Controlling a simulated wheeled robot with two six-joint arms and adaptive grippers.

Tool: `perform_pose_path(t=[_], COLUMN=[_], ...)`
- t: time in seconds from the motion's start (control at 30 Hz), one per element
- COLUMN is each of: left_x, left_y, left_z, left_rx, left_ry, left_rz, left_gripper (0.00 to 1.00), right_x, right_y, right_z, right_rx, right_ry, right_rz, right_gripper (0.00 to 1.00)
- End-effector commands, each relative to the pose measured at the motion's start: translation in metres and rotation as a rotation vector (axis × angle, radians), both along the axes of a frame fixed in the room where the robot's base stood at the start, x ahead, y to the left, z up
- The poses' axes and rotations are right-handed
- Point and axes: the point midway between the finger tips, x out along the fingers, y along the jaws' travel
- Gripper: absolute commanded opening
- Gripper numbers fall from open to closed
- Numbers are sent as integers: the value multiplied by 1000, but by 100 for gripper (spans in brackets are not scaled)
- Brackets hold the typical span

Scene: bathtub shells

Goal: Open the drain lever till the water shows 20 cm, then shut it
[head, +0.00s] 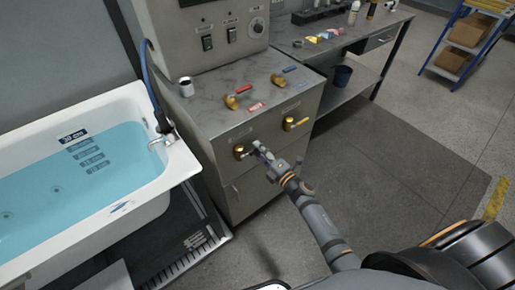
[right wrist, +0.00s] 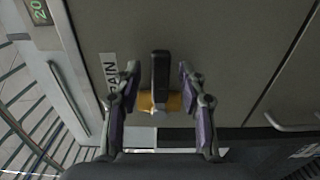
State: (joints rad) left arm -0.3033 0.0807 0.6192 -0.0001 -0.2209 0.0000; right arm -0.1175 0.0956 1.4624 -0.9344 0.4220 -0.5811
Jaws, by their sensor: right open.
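The drain lever has a black handle (right wrist: 160,72) on a brass valve body (right wrist: 172,103), beside a partly hidden label ending in "AIN". In the head view the brass valve (head: 239,152) sits on the cabinet front, its handle hidden by my gripper. My right gripper (head: 258,148) is open in front of it. In the right wrist view its fingers (right wrist: 160,82) stand either side of the handle, with gaps. The water (head: 70,185) in the white tub (head: 150,102) lies just below the dark "30 cm" mark (head: 73,136); lower marks show under water. My left gripper is out of view.
Red (head: 238,97) and blue (head: 284,79) levers stand on the cabinet top (head: 215,115). The floor to the right is clear.

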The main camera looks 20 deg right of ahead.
Motion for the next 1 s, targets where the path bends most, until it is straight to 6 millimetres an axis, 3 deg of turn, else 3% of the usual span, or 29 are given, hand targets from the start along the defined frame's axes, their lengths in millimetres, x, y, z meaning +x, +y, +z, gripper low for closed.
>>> perform_pose_path(t=[0.13,0.4,0.7,1.0], left_x=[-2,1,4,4], left_y=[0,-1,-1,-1], left_z=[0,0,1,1], left_rx=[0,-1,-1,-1], left_ry=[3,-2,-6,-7], left_rz=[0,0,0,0], left_gripper=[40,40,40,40], right_x=[12,14,14,13], right_y=[5,5,5,5], right_z=[0,-1,-1,-1], right_rx=[1,1,1,1], right_ry=[0,1,1,1], right_rz=[0,0,0,0], right_gripper=[42,42,2,0])
